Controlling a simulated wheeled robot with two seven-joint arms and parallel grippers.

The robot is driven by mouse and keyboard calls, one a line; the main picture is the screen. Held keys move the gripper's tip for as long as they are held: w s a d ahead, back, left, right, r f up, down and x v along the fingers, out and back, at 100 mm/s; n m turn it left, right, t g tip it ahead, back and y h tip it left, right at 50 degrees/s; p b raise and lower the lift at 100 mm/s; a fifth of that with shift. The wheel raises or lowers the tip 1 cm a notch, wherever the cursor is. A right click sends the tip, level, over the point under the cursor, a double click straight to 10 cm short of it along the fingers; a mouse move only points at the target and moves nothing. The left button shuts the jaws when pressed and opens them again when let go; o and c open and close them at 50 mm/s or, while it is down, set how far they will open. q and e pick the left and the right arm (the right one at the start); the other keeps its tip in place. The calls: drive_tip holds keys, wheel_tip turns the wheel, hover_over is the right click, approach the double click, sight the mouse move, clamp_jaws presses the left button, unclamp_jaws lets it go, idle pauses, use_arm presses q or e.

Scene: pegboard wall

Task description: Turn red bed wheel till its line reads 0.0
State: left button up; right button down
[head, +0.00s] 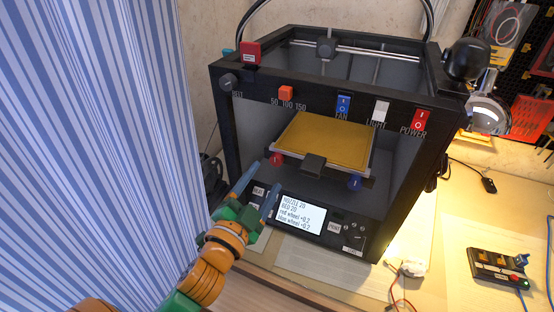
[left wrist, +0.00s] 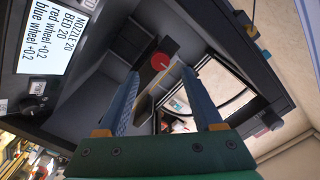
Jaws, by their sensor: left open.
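The red bed wheel (head: 277,159) sits at the front left corner under the yellow print bed (head: 322,140). In the left wrist view the red wheel (left wrist: 160,61) shows a small pale line and lies just beyond the fingertips, roughly between them. My left gripper (head: 266,177) is open and empty in front of the printer's lower left front; its two blue fingers also show in the left wrist view (left wrist: 160,76). My right gripper is not in view.
The blue wheel (head: 355,182) is at the bed's front right. The black printer frame (head: 230,135) surrounds the opening, with switches along its top bar. A striped curtain (head: 100,120) hangs close on the left. A black box (head: 498,268) with cables lies on the table at right.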

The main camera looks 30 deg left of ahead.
sight(275, 162)
use_arm(q)
drive_tip(key=w, duration=0.3)
drive_tip(key=w+p, duration=0.1)
drive_tip(key=w, duration=0.1)
drive_tip(key=shift+w+a, duration=0.15)
drive_tip(key=shift+a, duration=0.1)
drive_tip(key=shift+c, duration=0.4)
clamp_jaws()
